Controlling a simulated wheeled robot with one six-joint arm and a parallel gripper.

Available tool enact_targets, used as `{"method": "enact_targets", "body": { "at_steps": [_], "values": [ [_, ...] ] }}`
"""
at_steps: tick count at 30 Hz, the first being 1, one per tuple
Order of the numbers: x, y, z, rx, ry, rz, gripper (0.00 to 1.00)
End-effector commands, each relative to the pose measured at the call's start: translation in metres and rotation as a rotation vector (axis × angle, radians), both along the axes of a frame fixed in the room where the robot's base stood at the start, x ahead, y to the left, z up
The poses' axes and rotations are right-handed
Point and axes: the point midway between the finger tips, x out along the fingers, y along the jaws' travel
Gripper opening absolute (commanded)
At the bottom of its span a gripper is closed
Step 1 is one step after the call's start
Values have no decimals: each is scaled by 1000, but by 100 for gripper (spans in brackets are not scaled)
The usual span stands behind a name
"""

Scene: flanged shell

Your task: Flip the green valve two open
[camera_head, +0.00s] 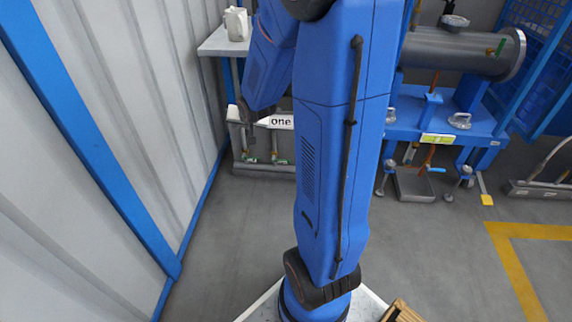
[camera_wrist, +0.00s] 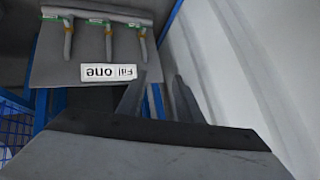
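In the wrist view, several short pipes with green-handled valves stick out of a grey panel (camera_wrist: 85,62). The valves include a left one (camera_wrist: 53,19), a middle one (camera_wrist: 97,22) and a right one (camera_wrist: 137,26). I cannot read a number on any of them, so which is valve two is not shown. My gripper (camera_wrist: 159,78) is open and empty, with its two fingers apart, below and right of the valves in this view. In the head view, green handles show low on the panel (camera_head: 281,162); my arm hides part of it.
A white label (camera_wrist: 108,73) reading "Fill one" upside down is on the panel. A pale corrugated wall (camera_head: 120,100) stands close on the left in the head view. A blue bench (camera_head: 405,125) carries a grey flanged cylinder (camera_head: 450,52).

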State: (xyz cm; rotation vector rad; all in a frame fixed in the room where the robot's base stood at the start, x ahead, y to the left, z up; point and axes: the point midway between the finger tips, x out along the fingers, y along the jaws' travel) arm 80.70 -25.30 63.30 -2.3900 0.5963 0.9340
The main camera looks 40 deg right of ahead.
Motion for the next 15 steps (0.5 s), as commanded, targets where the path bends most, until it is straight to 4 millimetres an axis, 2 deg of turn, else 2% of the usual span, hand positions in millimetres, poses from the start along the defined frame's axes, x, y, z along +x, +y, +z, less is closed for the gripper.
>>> {"method": "enact_targets", "body": {
  "at_steps": [1, 6, 15],
  "values": [
    [7, -10, -12, 14, -11, -22, 33],
    [29, -40, -45, 58, -76, -88, 33],
    [53, -90, -109, 154, -195, -200, 33]
  ]
}}
